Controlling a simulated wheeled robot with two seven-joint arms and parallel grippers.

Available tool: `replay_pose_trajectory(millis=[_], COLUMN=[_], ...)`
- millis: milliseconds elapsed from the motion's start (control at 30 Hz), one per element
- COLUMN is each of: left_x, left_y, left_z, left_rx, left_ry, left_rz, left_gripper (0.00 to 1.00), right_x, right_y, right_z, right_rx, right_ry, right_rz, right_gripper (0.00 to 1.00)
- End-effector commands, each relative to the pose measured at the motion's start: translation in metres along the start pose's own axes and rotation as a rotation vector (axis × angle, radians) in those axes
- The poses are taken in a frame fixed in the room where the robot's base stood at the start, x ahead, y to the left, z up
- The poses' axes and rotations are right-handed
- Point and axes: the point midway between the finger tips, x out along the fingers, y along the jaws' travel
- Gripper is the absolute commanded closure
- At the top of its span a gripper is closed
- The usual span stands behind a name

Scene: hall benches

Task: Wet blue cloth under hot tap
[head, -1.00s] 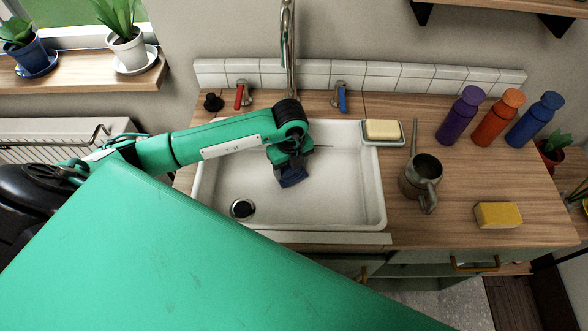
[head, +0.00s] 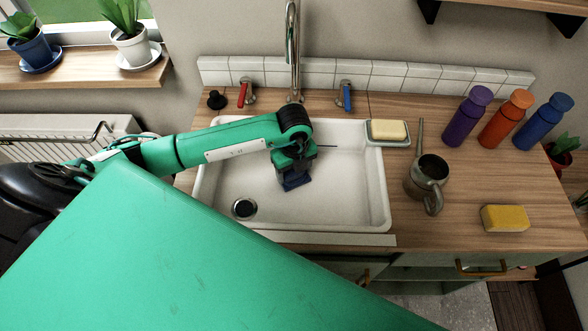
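The blue cloth (head: 296,182) shows as a small dark blue piece just below my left gripper (head: 295,166). The gripper is inside the white sink, shut on the cloth; its fingers are mostly hidden from above. The tap spout (head: 292,50) rises behind the sink, and the gripper is in front of it. The red hot tap handle (head: 248,92) stands left of the spout, the blue cold handle (head: 345,95) right of it. I see no water running. My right gripper is out of view.
The white sink (head: 350,190) has a drain at its lower left. A soap dish (head: 388,132), a metal watering can (head: 427,178), a yellow sponge (head: 505,218) and purple, orange and blue bottles (head: 505,120) stand on the counter to the right. A black plug (head: 216,100) lies back left.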

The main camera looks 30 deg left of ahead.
Motion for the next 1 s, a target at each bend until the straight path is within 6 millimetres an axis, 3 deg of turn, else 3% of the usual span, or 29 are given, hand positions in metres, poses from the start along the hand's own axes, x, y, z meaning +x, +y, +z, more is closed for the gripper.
replay_pose_trajectory(millis=[33,100,467,1000], left_x=[-0.001,0.0,-0.001,-0.103], left_y=[0.0,0.0,0.0,-0.001], left_z=[0.0,0.0,0.0,0.0], left_rx=[0.0,0.0,0.0,0.001], left_ry=[0.0,0.0,0.0,-0.001], left_rz=[0.0,0.0,0.0,-0.003], left_gripper=[0.23,0.14,0.14,0.14], right_x=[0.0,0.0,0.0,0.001], right_y=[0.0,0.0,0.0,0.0], right_z=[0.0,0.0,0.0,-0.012], right_rx=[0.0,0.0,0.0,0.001], right_ry=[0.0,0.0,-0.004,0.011], right_rz=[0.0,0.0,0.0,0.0], right_gripper=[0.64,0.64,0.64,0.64])
